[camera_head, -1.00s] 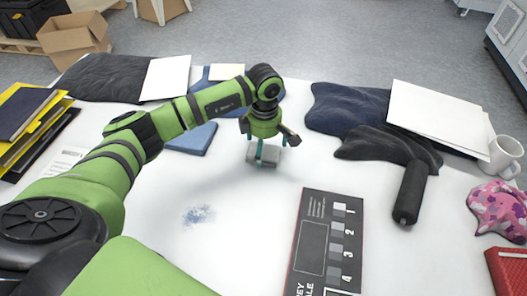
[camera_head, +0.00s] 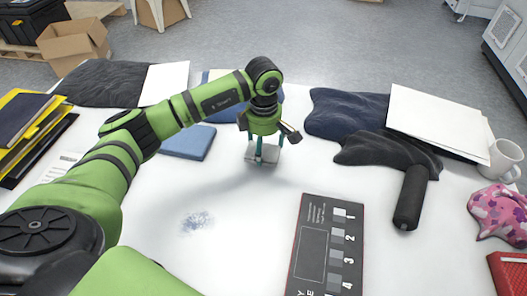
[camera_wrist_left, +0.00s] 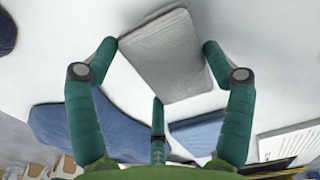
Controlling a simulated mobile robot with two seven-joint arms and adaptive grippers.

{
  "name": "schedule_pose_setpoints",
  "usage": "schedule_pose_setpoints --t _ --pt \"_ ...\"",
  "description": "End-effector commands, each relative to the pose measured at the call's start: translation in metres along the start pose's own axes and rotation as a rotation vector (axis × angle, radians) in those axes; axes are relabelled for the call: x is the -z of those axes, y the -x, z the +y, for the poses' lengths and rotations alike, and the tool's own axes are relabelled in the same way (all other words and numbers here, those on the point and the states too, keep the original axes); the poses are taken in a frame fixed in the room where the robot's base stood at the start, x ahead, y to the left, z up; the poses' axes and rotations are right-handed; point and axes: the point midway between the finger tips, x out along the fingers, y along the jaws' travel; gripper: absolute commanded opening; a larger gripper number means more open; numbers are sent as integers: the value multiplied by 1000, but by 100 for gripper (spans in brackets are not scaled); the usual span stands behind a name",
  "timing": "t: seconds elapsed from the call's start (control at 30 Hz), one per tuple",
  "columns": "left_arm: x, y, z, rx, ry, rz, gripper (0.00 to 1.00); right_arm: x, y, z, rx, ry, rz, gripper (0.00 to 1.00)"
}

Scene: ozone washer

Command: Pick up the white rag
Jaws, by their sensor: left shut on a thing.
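The white rag (camera_head: 264,153) is a small, pale grey-white folded piece near the middle of the white table. My left gripper (camera_head: 266,147) points down over it and is shut on it, with teal fingers on either side. In the left wrist view the rag (camera_wrist_left: 168,58) is a flat slab between the fingertips of the left gripper (camera_wrist_left: 160,48). I cannot tell whether it still touches the table. My right gripper is not in view.
A blue folded cloth (camera_head: 188,143) lies left of the rag. Dark cloths (camera_head: 345,112) (camera_head: 372,151) and a black roller (camera_head: 410,197) are to the right. A black card (camera_head: 326,245) lies in front. A blue smudge (camera_head: 196,221) marks the open table at front left.

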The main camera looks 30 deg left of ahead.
Motion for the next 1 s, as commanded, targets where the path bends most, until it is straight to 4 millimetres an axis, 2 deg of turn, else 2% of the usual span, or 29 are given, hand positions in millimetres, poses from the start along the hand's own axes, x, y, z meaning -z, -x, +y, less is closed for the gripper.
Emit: schedule_pose_setpoints --t 0.07,0.3,0.53,0.7,1.0 --pt "0 17 2 -8 0 -2 49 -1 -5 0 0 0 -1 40" --pt "-44 47 -37 -6 -8 -4 49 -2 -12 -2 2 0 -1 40" --pt "-75 72 -64 -4 -4 -2 49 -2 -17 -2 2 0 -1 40" --pt "-86 81 -74 -2 -2 -1 49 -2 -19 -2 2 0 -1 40" --pt "-88 84 -77 -1 1 0 49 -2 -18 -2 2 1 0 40"
